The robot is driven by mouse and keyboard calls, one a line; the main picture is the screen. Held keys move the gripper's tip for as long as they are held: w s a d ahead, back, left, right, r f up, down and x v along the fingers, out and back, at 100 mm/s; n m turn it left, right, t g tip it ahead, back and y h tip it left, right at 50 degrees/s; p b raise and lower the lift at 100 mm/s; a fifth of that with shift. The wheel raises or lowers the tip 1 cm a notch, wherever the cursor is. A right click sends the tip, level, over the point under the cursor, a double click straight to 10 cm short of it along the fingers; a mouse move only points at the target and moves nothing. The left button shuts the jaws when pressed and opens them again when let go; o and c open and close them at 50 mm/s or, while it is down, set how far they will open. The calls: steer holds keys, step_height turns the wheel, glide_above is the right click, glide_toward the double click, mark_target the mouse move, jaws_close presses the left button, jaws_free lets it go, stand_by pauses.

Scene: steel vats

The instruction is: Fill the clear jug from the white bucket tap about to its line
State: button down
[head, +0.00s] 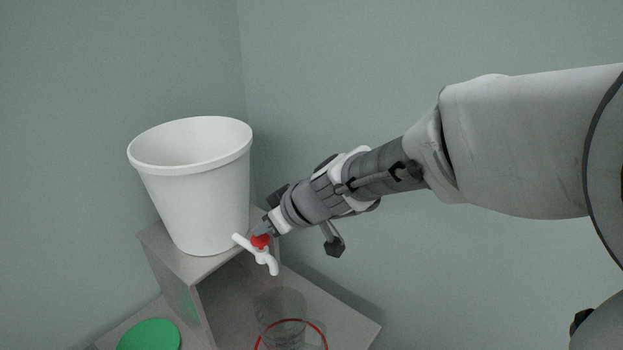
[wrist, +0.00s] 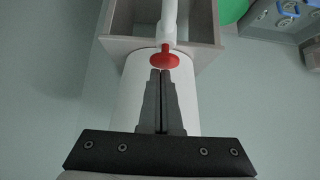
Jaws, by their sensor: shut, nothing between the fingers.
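The white bucket (head: 200,190) stands upright on a raised grey box stand. Its white tap (head: 267,260) with a red knob (head: 261,241) sticks out low on its front. The clear jug (head: 281,305) is below the tap, cut off by the lower picture edge. A red curved line (head: 320,333) shows around it; I cannot tell whether it is on the jug. No stream from the tap is visible. My gripper (head: 263,231) is shut and empty beside the tap. In the wrist view its fingertips (wrist: 161,72) are right at the red knob (wrist: 165,61); contact is unclear.
The grey box stand (head: 175,256) has an open front over a lower grey surface (head: 350,324). A green disc (head: 150,336) lies at lower left. Plain walls are behind. Blue-handled items (wrist: 290,8) show at the wrist view's upper right.

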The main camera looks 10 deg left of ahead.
mark_target(261, 243)
step_height(261, 243, down, 2)
steer(key=b, duration=0.3)
steer(key=shift+f+b, duration=0.1)
steer(key=shift+b, duration=0.3)
steer(key=shift+s+d+f, duration=0.1)
steer(key=shift+s+f, duration=0.05)
stand_by(7.0)
